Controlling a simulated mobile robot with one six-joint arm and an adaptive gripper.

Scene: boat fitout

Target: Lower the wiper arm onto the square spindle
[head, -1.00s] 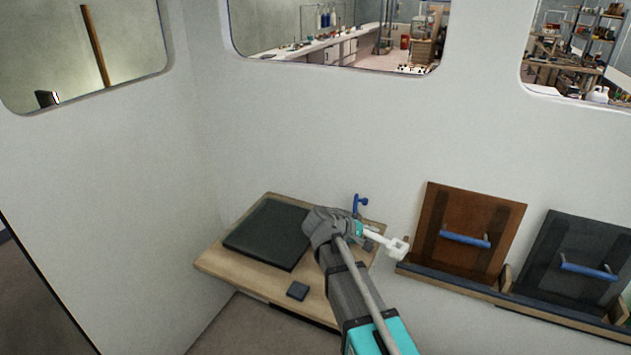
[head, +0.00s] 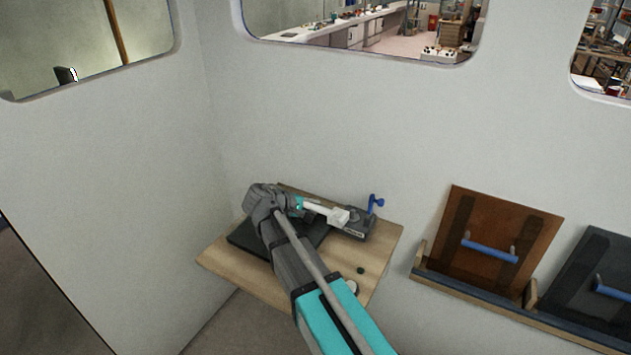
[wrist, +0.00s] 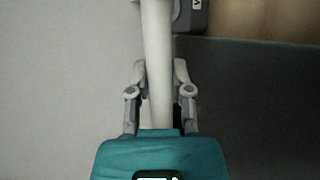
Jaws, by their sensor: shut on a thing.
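The white wiper arm (head: 324,209) is held in my gripper (head: 303,205), reaching right with its blocky white end (head: 339,217) beside or over a dark block (head: 359,226). In the wrist view the arm (wrist: 157,45) runs up between the two fingers of my gripper (wrist: 157,88), which is shut on it. Part of the labelled block (wrist: 190,14) shows at the top there. I cannot make out the square spindle; the wiper arm's end may hide it. I cannot tell whether the end touches the block.
A wooden shelf (head: 235,264) carries a dark flat pad (head: 253,241), partly behind my arm. A blue handle (head: 375,204) stands at the block's right. A small dark round piece (head: 361,270) lies near the front. Brown (head: 500,240) and dark (head: 590,275) panels stand in a rack at right.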

